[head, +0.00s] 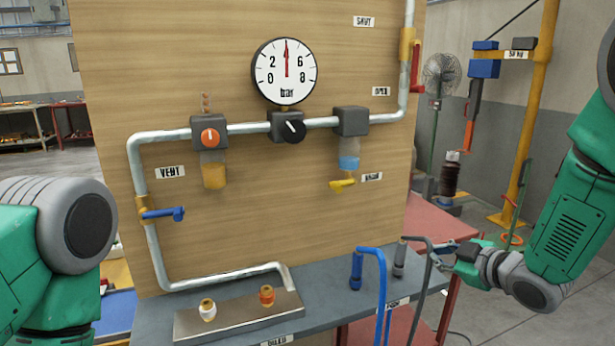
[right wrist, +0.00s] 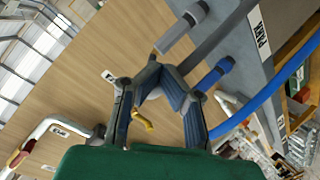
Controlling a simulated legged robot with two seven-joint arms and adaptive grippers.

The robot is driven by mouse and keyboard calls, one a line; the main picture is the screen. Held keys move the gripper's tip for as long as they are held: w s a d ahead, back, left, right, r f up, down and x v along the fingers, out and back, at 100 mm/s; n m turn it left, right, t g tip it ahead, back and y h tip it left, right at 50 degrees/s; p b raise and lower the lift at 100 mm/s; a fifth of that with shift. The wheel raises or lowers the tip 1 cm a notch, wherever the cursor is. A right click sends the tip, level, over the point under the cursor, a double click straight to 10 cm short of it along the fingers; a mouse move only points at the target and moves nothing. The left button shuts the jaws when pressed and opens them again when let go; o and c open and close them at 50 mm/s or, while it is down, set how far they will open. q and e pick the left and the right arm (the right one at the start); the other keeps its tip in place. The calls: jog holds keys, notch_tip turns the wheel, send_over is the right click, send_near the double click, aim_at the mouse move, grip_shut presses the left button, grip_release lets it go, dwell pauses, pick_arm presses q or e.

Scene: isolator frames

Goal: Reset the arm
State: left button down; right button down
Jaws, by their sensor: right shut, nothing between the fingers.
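My right gripper (head: 440,254) is at the right end of the grey bench, beside the upright grey hose. In the right wrist view, its fingers (right wrist: 165,68) meet at the tips, with nothing between them. The grey hose end (head: 400,258) and the blue hose end (head: 357,268) stand on the bench, apart from each other. They also show in the right wrist view, the grey end (right wrist: 180,38) and the blue end (right wrist: 212,76) beyond the fingers. My left arm shows at the left edge, but its gripper is out of view.
A wooden panel (head: 220,90) carries pipes, a gauge (head: 286,72) with its needle near the top, and several valves. The grey bench (head: 330,300) holds a metal plate (head: 240,318) with two fittings. A yellow post (head: 525,130) and a fan (head: 441,75) stand at right.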

jog(key=s+f+m+g+h, duration=0.3)
jog(key=s+f+m+g, duration=0.3)
jog(key=s+f, duration=1.3)
jog(key=s+f+m+g+h, duration=0.1)
jog(key=s+f+m+g, duration=0.1)
jog(key=s, duration=0.9)
jog(key=s+f+m+g+h, duration=0.1)
jog(key=s+f+m+g, duration=0.2)
jog(key=s+f, duration=0.4)
jog(key=s+g, duration=0.1)
jog(key=s, duration=0.3)
jog(key=shift+s, duration=0.35)
jog(key=shift+f, duration=0.1)
